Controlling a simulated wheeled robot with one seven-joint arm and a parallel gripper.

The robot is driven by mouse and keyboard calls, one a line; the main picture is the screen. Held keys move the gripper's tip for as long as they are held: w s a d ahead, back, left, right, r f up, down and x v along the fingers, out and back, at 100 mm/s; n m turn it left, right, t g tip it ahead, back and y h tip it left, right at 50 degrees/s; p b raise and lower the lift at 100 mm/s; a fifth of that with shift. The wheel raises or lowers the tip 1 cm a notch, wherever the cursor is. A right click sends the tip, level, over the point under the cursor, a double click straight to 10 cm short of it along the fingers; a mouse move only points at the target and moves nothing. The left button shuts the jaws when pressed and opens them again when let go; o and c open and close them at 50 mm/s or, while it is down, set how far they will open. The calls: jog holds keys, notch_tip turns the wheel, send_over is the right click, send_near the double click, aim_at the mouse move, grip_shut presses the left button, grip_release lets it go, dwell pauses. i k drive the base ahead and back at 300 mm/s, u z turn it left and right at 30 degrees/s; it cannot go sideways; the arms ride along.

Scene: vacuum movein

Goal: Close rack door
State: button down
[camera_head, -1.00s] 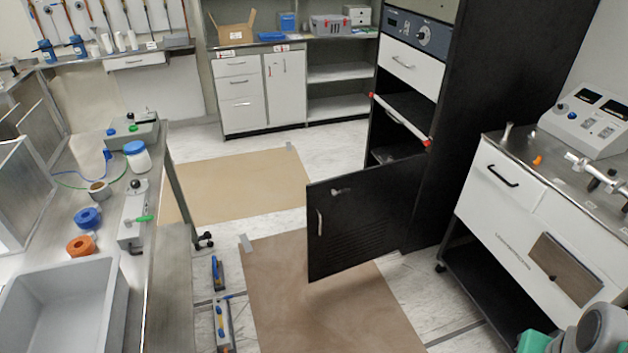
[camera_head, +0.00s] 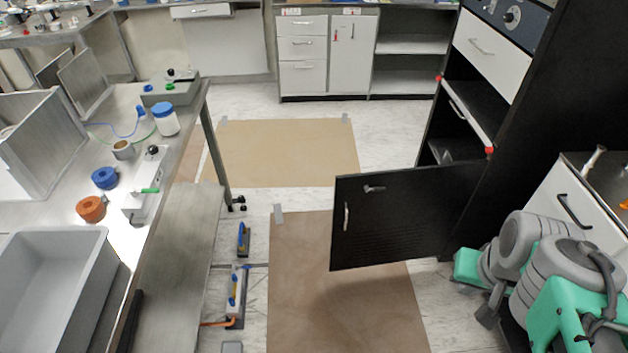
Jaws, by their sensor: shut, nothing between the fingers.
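The black rack (camera_head: 545,90) stands upright at the right. Its black lower door (camera_head: 405,225) is swung wide open, out to the left over the floor. The door has a small latch and an upright silver handle (camera_head: 346,216) near its free left edge. The rack's lower opening shows dark behind the door. My folded teal and grey arm (camera_head: 540,280) is at the lower right, to the right of the door and apart from it in the picture. I cannot make out my gripper's fingers.
A white bar with red ends (camera_head: 466,121) crosses the rack front above the door. A white bench with a drawer (camera_head: 575,200) stands right of the rack, partly behind my arm. A steel table (camera_head: 180,260) is at the left. Brown mats (camera_head: 300,290) cover open floor between.

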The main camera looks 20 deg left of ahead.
aim_at(419, 210)
jog(key=u, duration=1)
jog(key=i, duration=0.8)
jog(key=u, duration=0.95)
